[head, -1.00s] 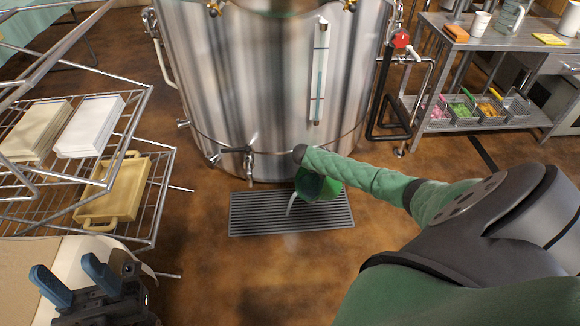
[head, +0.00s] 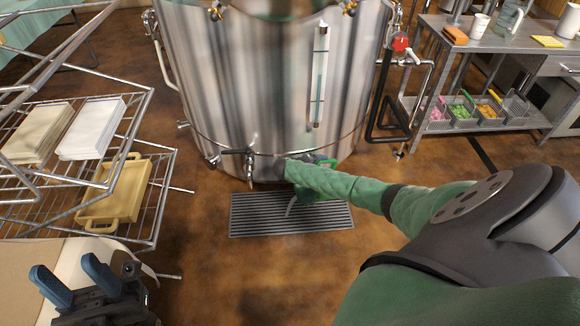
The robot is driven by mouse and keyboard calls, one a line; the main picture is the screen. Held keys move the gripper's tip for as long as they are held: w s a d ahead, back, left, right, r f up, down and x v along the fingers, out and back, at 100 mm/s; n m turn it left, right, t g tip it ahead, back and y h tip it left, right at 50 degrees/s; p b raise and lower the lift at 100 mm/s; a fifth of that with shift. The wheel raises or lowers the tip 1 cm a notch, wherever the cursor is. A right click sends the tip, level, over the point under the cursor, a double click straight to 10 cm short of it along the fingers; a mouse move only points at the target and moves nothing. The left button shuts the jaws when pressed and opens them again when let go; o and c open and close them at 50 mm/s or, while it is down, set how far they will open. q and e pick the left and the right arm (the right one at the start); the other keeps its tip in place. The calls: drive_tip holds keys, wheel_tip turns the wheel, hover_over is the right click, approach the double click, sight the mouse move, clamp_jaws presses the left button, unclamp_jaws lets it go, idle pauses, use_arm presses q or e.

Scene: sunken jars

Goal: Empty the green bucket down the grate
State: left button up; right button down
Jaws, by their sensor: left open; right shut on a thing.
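The green bucket (head: 312,197) is tilted over the floor grate (head: 250,222), mostly hidden behind my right forearm. A thin pale stream (head: 290,207) falls from it towards the grate's slats. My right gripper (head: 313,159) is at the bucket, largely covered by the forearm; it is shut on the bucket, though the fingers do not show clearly. My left gripper (head: 76,281) is at the lower left, with its blue fingers apart and nothing between them, far from the bucket.
A big steel tank (head: 265,90) with taps stands right behind the grate. A wire rack (head: 160,200) with folded cloths and a yellow tray (head: 115,195) is at left. A steel table (head: 500,50) is at back right. The floor in front of the grate is clear.

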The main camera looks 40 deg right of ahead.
drive_tip(key=shift+w+a+r+h, duration=0.2)
drive_tip(key=shift+a+h, duration=0.1)
drive_tip(key=shift+a, duration=0.1)
drive_tip(key=a, duration=0.1)
drive_tip(key=a+h, duration=0.1)
drive_tip(key=a+h+b, duration=0.1)
drive_tip(key=shift+w+a+f+g, duration=0.2)
drive_tip(key=shift+w+g, duration=0.1)
idle(0.5)
idle(1.8)
